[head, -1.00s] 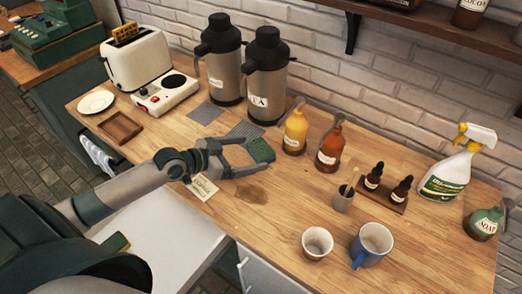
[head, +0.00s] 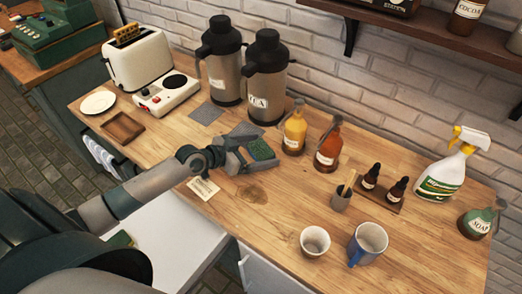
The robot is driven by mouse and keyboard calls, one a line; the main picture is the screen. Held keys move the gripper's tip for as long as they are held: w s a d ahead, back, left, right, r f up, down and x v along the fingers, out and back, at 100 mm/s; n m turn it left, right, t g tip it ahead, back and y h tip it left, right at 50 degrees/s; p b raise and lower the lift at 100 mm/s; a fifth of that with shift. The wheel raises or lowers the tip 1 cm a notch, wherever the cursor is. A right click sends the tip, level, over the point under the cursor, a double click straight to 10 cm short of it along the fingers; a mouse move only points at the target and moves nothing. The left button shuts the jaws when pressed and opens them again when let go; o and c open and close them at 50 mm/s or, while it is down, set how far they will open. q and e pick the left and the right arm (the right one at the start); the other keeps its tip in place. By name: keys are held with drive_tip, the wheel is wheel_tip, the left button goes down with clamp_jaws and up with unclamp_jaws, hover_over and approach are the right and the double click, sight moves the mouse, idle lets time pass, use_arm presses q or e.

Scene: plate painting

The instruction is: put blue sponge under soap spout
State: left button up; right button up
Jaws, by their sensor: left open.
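The blue sponge (head: 261,149), with a green top, lies on the wooden counter left of the yellow bottle. My left gripper (head: 255,147) is open, with one finger on the far side of the sponge and one on the near side. I cannot tell whether the fingers touch it. The green soap bottle (head: 476,224) stands at the far right end of the counter, its spout (head: 499,203) near the picture's right edge. My right gripper is out of view.
Yellow (head: 294,132) and red (head: 328,149) bottles stand right of the sponge. Bare counter lies in front of the bottles.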

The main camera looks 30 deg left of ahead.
sight(260, 149)
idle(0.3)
use_arm(q)
drive_tip(key=c, duration=1.2)
drive_tip(key=shift+r, duration=0.15)
wheel_tip(260, 149, up, 10)
drive_tip(key=shift+f+b, duration=0.1)
drive_tip(key=shift+b, duration=1.1)
